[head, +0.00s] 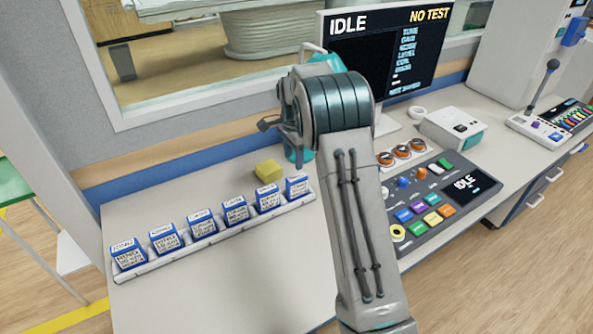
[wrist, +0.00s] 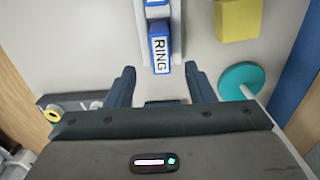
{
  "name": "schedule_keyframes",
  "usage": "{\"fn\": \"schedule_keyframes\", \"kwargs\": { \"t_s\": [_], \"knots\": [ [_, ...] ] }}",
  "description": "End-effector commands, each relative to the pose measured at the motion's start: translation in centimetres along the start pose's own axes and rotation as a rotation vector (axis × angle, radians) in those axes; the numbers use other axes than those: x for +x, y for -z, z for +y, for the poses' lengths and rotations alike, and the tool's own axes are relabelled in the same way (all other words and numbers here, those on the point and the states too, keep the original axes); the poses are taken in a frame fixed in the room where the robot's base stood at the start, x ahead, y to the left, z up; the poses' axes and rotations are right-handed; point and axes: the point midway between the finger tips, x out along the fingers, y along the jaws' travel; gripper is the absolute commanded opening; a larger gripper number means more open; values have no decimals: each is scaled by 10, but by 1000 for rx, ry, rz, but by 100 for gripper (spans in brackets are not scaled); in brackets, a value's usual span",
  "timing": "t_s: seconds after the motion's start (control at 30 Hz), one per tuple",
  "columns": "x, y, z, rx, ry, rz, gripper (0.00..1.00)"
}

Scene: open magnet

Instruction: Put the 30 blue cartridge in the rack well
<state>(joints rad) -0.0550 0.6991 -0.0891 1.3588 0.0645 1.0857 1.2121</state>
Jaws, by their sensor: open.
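A row of several blue cartridges with white labels stands in a long white rack (head: 215,237) on the counter in the head view. The rightmost blue cartridge (head: 297,186) is at the rack's right end. The small label print is too small to read, so I cannot tell which one is 30. In the wrist view a blue cartridge (wrist: 160,48) labelled "RING" lies ahead of my gripper (wrist: 161,78), in line with the gap between its fingers. My gripper is open, with nothing between the fingers. No empty well shows clearly.
A yellow block (head: 269,171) sits behind the rack's right end. A teal round thing (wrist: 241,80) is right of my gripper in the wrist view. A control panel (head: 435,205) and a monitor (head: 375,60) stand to the right. The counter before the rack is clear.

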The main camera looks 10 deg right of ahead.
Motion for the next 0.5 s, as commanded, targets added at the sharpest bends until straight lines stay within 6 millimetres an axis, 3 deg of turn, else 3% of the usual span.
{"fn": "schedule_keyframes", "kwargs": {
  "t_s": [0.13,0.23,0.5],
  "knots": [
    [-19,-3,11,-43,13,1,49],
    [-42,-9,30,-119,31,4,49],
    [-102,-34,108,-410,91,29,49]
  ]
}}
